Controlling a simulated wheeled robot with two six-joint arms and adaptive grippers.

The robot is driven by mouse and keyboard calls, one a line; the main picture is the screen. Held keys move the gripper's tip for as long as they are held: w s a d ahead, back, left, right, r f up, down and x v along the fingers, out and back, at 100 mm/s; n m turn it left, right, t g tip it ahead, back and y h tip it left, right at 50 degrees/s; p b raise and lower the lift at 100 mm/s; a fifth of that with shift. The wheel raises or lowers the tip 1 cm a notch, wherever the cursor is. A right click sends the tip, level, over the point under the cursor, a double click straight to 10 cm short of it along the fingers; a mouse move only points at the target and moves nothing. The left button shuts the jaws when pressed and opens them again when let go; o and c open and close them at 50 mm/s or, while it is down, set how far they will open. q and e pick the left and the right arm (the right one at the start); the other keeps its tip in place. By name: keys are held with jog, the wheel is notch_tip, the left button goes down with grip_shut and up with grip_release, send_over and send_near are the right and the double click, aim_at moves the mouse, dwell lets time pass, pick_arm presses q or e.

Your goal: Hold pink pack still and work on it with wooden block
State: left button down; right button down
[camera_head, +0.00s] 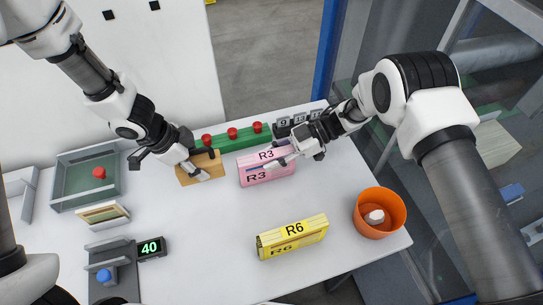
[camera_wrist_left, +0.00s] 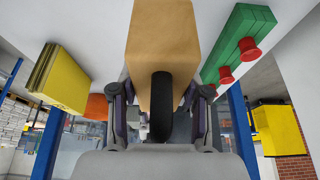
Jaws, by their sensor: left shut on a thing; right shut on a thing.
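The wooden block (camera_head: 214,164) is tan and stands left of the pink pack, with a narrow gap between them in the head view. My left gripper (camera_head: 198,167) is shut on the block, and the left wrist view shows the block (camera_wrist_left: 162,38) between its fingers. The pink pack (camera_head: 266,177), marked R3, is on the white table. My right gripper (camera_head: 287,160) is shut on the pack from above and hides part of its top. The pack cannot be made out in the left wrist view.
A green strip with red knobs (camera_head: 228,145) lies behind the block and pack. A yellow R6 pack (camera_head: 292,239) lies in front. An orange bowl (camera_head: 364,222) holds a whitish thing at right. A grey-green tray (camera_head: 75,166) and a 40 display (camera_head: 151,249) are at left.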

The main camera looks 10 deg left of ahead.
jog(key=c, duration=0.8)
grip_release()
jog(key=shift+o, duration=0.2)
jog(key=v, duration=1.2)
jog(key=shift+w, duration=0.1)
